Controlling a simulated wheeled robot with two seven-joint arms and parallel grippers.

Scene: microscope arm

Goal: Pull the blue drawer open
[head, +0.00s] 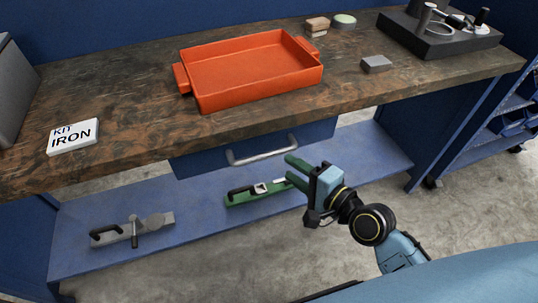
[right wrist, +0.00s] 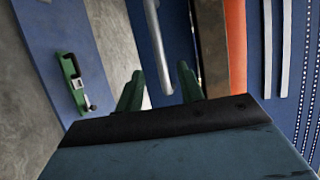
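The blue drawer (head: 205,162) hangs under the front edge of the workbench and looks closed. Its silver bar handle (head: 262,151) runs across its front. My right gripper (head: 292,171) is open and empty, with its green fingers pointing at the drawer from just right of and below the handle's right end. In the right wrist view, the handle (right wrist: 158,45) lines up with the gap between the open fingers (right wrist: 160,88); I cannot tell how far ahead it is, and no contact shows. My left gripper is out of view.
An orange tray (head: 250,71) stands on the brown benchtop (head: 140,98) above the drawer. A "KIT IRON" label block (head: 73,137) lies left. On the blue lower shelf (head: 190,205) are a green plane (head: 258,193) and a grey tool (head: 133,229). Floor in front is clear.

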